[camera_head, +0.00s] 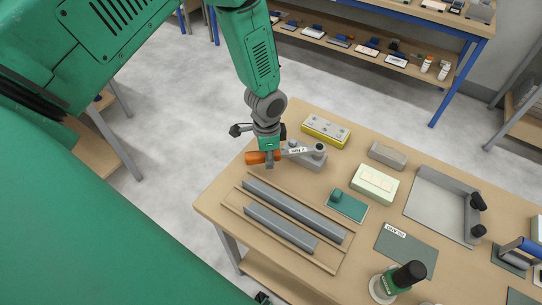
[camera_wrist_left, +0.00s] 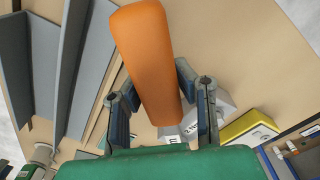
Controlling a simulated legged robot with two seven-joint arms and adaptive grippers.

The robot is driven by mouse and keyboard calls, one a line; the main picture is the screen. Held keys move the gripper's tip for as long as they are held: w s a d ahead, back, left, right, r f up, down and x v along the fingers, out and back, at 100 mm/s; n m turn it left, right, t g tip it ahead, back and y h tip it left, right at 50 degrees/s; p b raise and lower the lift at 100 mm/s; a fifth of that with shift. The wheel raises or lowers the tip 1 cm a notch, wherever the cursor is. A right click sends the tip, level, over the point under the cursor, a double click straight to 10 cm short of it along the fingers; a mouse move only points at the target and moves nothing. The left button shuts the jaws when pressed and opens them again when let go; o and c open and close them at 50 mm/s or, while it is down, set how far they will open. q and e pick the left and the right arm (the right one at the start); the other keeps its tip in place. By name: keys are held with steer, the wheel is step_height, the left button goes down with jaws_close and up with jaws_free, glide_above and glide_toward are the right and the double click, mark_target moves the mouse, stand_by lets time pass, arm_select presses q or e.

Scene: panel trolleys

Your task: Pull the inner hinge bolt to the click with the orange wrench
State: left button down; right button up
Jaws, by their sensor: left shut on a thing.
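The orange wrench (camera_head: 260,158) has a thick orange handle and a light, labelled head that points right in the head view. My left gripper (camera_head: 269,158) is shut on its handle, which also fills the middle of the left wrist view (camera_wrist_left: 147,55). The wrench head reaches a grey block with a round, dark-topped bolt (camera_head: 319,148). I cannot tell whether the head sits around the bolt or only beside it. In the left wrist view the handle hides most of the head. A small dark part at the bottom edge of the head view may be my right gripper (camera_head: 262,298).
A yellow-edged box (camera_head: 325,130) stands close behind the grey block. Two grey rails (camera_head: 280,227) lie in front of the wrench. A pale green box (camera_head: 374,183), a green block on a plate (camera_head: 347,206) and a grey panel with black knobs (camera_head: 438,205) stand to the right.

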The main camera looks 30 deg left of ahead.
arm_select(q)
steer(key=shift+w+a+m, duration=0.75)
steer(key=shift+w+m, duration=0.15)
steer(key=shift+w, duration=0.1)
steer(key=shift+r+p, duration=0.35)
steer(key=shift+r, duration=0.75)
steer(key=c, duration=1.9)
jaws_free()
steer(key=shift+f, duration=0.1)
jaws_close()
step_height(320, 180, up, 5)
steer(key=shift+r, duration=0.1)
steer(key=shift+s, duration=0.1)
